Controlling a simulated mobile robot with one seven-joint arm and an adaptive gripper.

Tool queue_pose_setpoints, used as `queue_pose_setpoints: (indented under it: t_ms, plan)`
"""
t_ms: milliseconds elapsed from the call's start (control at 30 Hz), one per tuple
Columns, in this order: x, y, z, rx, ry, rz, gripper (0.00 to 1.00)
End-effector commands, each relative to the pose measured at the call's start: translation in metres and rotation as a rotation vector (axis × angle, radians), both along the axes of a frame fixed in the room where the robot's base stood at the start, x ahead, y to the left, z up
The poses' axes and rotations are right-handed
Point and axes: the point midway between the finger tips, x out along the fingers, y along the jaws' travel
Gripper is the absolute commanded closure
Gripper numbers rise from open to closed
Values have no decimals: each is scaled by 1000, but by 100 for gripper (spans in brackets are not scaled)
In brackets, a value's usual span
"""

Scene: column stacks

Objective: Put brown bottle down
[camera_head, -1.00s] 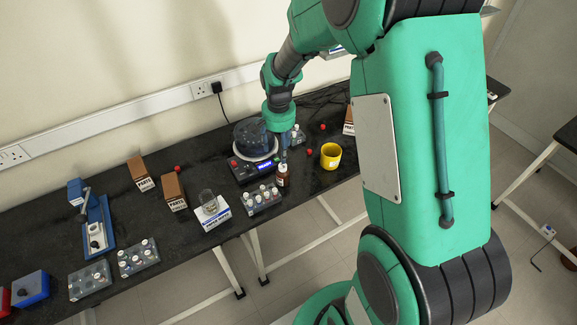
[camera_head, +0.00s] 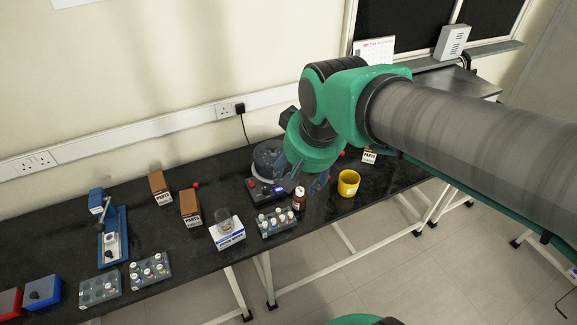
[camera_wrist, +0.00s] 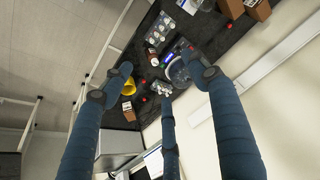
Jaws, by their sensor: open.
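The brown bottle (camera_head: 299,199) stands upright on the black bench (camera_head: 365,189), near the front edge, with a white label. It also shows in the wrist view (camera_wrist: 154,61), beyond my fingers and apart from them. My gripper (camera_wrist: 160,82) is open and empty, its blue fingers spread wide in the wrist view. In the head view, my gripper (camera_head: 305,181) is above and behind the bottle, partly hidden by my own wrist.
A vial rack (camera_head: 276,222) stands just left of the bottle, and a yellow mug (camera_head: 348,183) to its right. A dark device with a round top (camera_head: 268,188) is behind.

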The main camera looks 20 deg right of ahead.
Motion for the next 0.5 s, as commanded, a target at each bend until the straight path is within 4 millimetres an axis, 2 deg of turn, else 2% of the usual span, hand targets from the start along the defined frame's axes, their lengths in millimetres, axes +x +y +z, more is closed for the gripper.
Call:
queue_pose_setpoints:
  t_ms: [33,200,333,500]
  plan:
    - [-14,4,6,-8,-22,25,41]
    - [-51,13,15,-32,-69,99,41]
    - [-69,17,17,-45,-91,136,41]
    - [-78,19,18,-52,-103,156,41]
